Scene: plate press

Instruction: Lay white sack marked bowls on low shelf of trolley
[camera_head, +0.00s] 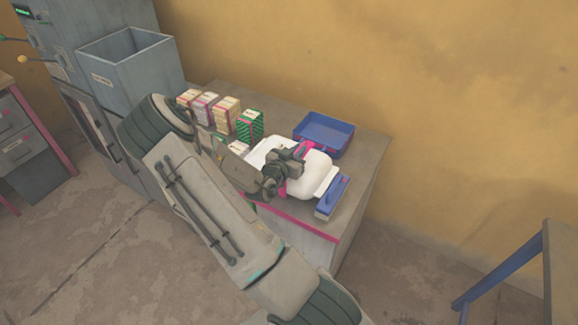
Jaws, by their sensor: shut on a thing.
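A plump white sack (314,176) lies on or just above the grey worktop (362,150); whether it touches cannot be told. No marking on it is readable from here. My gripper (298,153) is over the sack's top, shut on it, and my wrist hides part of the sack's left side. No low shelf of a trolley can be made out for sure. A piece of furniture with blue legs (480,289) is cut off at the right edge.
A blue tray (324,135) sits behind the sack, and a blue box (332,197) is close at its right. Several small packets (226,115) stand to the left. A grey open bin (125,65) stands further left.

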